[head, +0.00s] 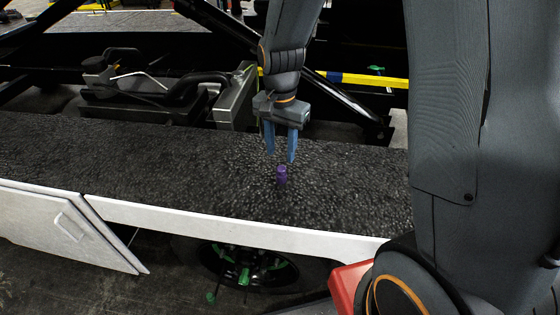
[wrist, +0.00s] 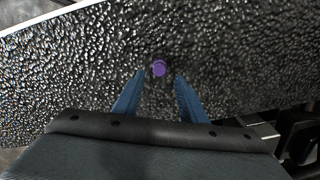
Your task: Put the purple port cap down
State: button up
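The purple port cap (head: 282,175) stands upright on the black textured top (head: 190,165) of the loader, near its right part. My gripper (head: 281,157) is above the cap, pointing down, with its two blue fingers apart and nothing between them. In the wrist view the cap (wrist: 159,68) shows beyond the fingertips, in line with the gap between the open fingers (wrist: 160,75). The cap and the fingers appear apart.
The black top has a white front edge (head: 230,221) and is otherwise clear around the cap. Behind it are a metal bracket with black hoses (head: 150,90), dark diagonal beams and a yellow bar (head: 375,80). A wheel (head: 250,265) is below the edge.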

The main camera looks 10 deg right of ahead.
aim_at(281, 169)
notch_tip(281, 169, up, 5)
jog(key=s+d+n, duration=0.3)
jog(key=s+n, duration=0.1)
jog(key=s, duration=0.2)
jog(key=s+d+f+n+t, duration=0.1)
jog(key=s+d+n, duration=0.1)
jog(key=s+n, duration=0.2)
jog(key=shift+s+d+f+b, duration=0.15)
jog(key=shift+s+d+b, duration=0.3)
jog(key=shift+s, duration=0.55)
dwell(0.3)
